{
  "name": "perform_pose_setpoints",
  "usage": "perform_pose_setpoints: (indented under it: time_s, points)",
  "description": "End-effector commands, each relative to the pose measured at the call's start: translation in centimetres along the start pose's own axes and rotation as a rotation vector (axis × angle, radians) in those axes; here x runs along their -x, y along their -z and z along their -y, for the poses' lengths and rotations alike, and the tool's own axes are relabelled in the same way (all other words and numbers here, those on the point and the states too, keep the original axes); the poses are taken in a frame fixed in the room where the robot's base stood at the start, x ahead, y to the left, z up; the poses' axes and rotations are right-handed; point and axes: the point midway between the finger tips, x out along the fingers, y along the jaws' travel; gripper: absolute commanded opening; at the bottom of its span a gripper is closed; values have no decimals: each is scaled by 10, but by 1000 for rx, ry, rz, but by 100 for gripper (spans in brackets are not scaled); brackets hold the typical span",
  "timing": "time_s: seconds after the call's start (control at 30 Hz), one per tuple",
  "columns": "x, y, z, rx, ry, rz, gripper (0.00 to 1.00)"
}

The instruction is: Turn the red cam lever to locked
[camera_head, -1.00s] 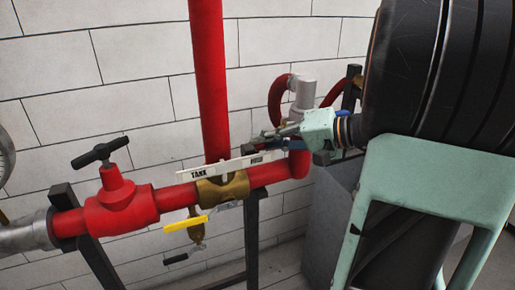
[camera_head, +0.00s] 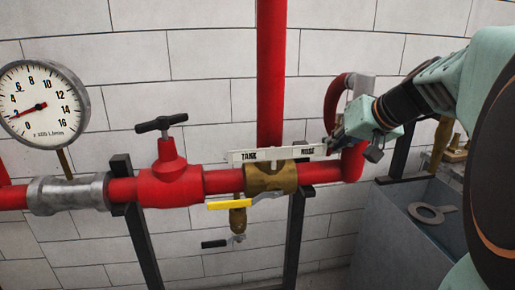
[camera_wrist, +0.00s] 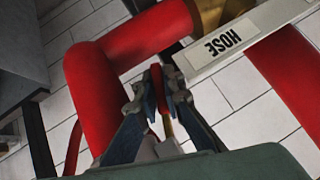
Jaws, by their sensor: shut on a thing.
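In the wrist view, my gripper (camera_wrist: 158,95) is shut on a narrow red piece, the red cam lever (camera_wrist: 156,74), which stands between the two fingertips. A bit of brass shows just below it between the fingers. In the head view, my gripper (camera_head: 335,143) is at the right end of the white TANK/HOSE label plate (camera_head: 279,154), close to the red pipe elbow. The lever cannot be made out there. The HOSE end of the plate (camera_wrist: 231,40) lies right of my fingertips in the wrist view.
A grey open box (camera_head: 415,240) holding a flat ring stands right.

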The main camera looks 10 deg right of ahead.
Motion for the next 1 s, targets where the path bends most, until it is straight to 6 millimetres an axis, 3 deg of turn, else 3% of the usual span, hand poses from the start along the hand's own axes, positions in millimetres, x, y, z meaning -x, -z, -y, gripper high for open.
perform_pose_setpoints:
  time_s: [0.57,0.6,0.73,1.0]
  points:
    - [-1,0,-2,22,-22,2,0]
    - [-1,0,-2,22,-22,2,11]
    - [-1,0,-2,22,-22,2,25]
    - [-1,0,-3,21,-23,1,26]
